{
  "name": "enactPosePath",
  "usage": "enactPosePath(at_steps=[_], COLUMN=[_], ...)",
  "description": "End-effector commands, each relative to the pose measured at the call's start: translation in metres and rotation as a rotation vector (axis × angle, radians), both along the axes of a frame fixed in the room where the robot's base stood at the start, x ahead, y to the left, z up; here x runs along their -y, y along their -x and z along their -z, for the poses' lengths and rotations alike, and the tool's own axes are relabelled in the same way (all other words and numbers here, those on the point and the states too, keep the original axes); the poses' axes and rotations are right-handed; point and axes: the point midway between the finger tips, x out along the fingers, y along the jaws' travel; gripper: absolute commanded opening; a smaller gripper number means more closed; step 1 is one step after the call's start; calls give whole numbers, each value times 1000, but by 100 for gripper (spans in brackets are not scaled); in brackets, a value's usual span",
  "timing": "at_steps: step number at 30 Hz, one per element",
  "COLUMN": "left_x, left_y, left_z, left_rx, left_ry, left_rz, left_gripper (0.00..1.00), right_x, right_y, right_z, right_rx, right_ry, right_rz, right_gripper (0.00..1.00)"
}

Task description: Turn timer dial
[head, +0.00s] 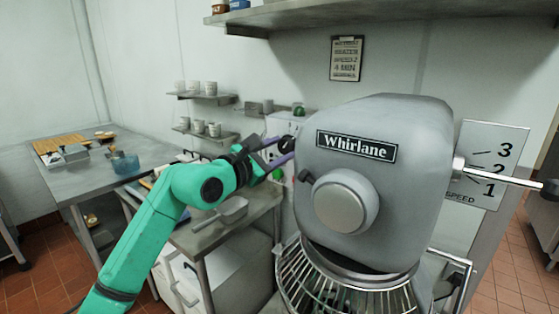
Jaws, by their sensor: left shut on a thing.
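The grey mixer (382,180) with the "Whirlane" plate fills the right of the head view. Behind its left side is a pale control panel (303,125) with a black timer dial (286,143) and a green button (277,174). My left gripper (285,150), on the green arm, reaches to the panel with its purple fingers on either side of the dial, shut on it. The mixer head hides part of the panel, and the dial's markings cannot be read. My right gripper is not in view.
A speed lever (505,174) sticks out right of the mixer beside a plate (493,150) numbered 1 to 3. A wire guard (335,290) sits below the head. A steel side table with a scoop (222,213) stands under my left arm. A wall notice (346,59) mentions 4 MIN.

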Motion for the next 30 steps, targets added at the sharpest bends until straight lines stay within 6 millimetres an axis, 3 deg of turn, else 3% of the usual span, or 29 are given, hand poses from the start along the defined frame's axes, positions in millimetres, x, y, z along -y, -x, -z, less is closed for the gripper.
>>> enactPosePath(at_steps=[9, 29, 30], left_x=[0, 0, 0], left_y=[0, 0, 0], left_z=[2, 1, 1], left_rx=[109, 145, 145], left_ry=[-150, -203, -203], left_rz=[0, 1, 1], left_gripper=[0, 0, 66], right_x=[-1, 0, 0], right_y=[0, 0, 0], right_z=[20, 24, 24], right_rx=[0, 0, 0], right_ry=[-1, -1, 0], right_rz=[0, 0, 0], right_gripper=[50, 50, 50])
